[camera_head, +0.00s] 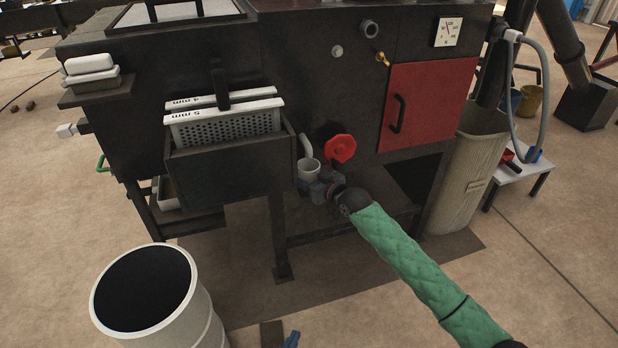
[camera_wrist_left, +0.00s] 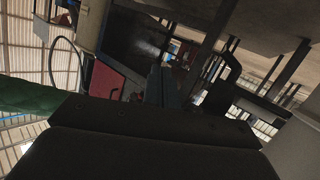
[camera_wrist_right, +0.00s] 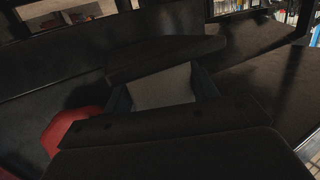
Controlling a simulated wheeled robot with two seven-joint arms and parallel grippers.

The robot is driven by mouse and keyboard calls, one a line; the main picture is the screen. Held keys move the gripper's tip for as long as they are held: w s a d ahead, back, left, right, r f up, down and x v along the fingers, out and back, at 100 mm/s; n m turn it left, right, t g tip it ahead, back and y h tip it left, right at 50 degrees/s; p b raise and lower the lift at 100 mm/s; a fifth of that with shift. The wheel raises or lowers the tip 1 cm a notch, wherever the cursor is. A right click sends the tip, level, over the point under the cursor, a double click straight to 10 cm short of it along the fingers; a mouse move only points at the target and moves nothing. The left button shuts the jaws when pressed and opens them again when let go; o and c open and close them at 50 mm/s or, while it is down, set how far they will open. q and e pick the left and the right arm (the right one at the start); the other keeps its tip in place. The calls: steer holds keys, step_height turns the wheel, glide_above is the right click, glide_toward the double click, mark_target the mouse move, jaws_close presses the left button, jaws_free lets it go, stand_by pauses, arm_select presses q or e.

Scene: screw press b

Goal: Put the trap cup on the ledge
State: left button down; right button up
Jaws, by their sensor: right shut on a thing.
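The trap cup (camera_head: 309,171) is a small pale grey cup on the front of the dark press, just below the end of a curved light pipe. My right gripper (camera_head: 321,189) is at the cup's lower right and shut on it. In the right wrist view a pale surface of the cup (camera_wrist_right: 165,88) fills the space between the blue fingers. My left gripper (camera_head: 291,340) shows only as a blue tip at the bottom edge, low and far from the cup. In the left wrist view its fingers (camera_wrist_left: 166,86) look together and empty. I cannot tell whether the cup touches the press.
A red handwheel (camera_head: 342,148) sits close to the right of the cup. A dark bin with perforated screens (camera_head: 228,125) is to its left. A side shelf (camera_head: 97,92) holds white boxes. A white drum (camera_head: 190,312) stands at lower left. A red door (camera_head: 427,105) is at right.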

steer(key=shift+f, duration=0.1)
steer(key=o, duration=1)
steer(key=shift+c, duration=0.2)
arm_select(q)
steer(key=shift+a+f, duration=0.15)
steer(key=shift+f, duration=0.05)
steer(key=shift+r, duration=0.15)
arm_select(e)
steer(key=shift+s+d, duration=0.25)
steer(key=v, duration=0.4)
steer(key=shift+s+d, duration=0.15)
steer(key=shift+d, duration=0.05)
arm_select(q)
steer(key=s+f+g, duration=0.3)
steer(key=s+f, duration=0.2)
steer(key=f, duration=0.4)
steer(key=shift+s+a+f+g+y+p, duration=0.2)
steer(key=shift+a+f+g+y+p, duration=0.1)
steer(key=shift+p, duration=0.15)
arm_select(e)
steer(key=v, duration=0.7)
